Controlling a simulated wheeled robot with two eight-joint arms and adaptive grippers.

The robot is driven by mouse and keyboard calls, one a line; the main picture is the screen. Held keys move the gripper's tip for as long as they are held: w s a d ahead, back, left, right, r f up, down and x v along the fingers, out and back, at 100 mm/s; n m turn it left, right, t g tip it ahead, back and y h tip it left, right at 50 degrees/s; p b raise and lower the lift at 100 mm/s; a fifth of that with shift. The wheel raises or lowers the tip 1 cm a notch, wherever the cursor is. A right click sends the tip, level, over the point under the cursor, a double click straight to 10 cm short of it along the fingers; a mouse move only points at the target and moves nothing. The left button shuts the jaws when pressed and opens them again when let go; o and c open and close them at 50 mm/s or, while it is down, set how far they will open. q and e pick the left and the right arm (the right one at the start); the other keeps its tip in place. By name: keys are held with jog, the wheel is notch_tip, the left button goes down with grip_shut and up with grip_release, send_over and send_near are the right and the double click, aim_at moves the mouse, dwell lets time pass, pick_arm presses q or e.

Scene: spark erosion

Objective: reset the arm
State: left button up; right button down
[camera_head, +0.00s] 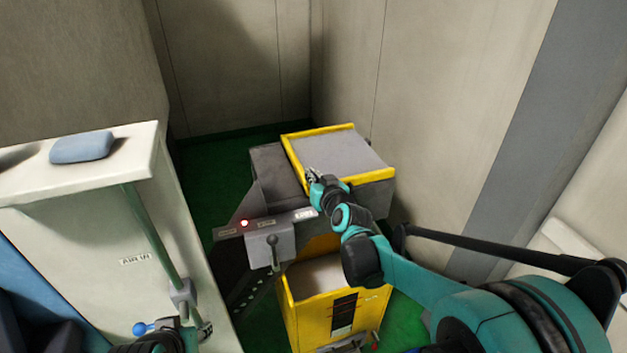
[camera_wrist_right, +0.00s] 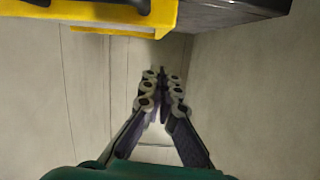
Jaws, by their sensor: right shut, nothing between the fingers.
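My right arm reaches in from the lower right in the head view. Its right gripper (camera_head: 313,175) is beside the left edge of the yellow-rimmed grey tray on top of the machine (camera_head: 345,150). In the right wrist view the right gripper's fingers (camera_wrist_right: 161,76) come together with nothing between them. The yellow rim (camera_wrist_right: 100,12) shows above them there, with plain wall panels behind. Whether the right gripper touches the machine cannot be told. Part of my left gripper (camera_head: 205,329) shows at the bottom edge of the head view, too small and cut off to tell its jaws.
A control arm with a red light (camera_head: 244,223) and a lever (camera_head: 273,250) juts out left of the tray. A yellow bin (camera_head: 335,312) stands below. A white cabinet (camera_head: 95,250) with a blue object (camera_head: 82,147) on top is at the left. Walls close in behind and right.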

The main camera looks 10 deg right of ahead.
jog(key=v, duration=1)
jog(key=s+d+f+g+h+b, duration=0.2)
jog(key=s+f+g+b, duration=0.6)
jog(key=s+f, duration=1.5)
jog(key=s+d+b, duration=0.1)
jog(key=b, duration=0.2)
jog(key=shift+m, duration=0.3)
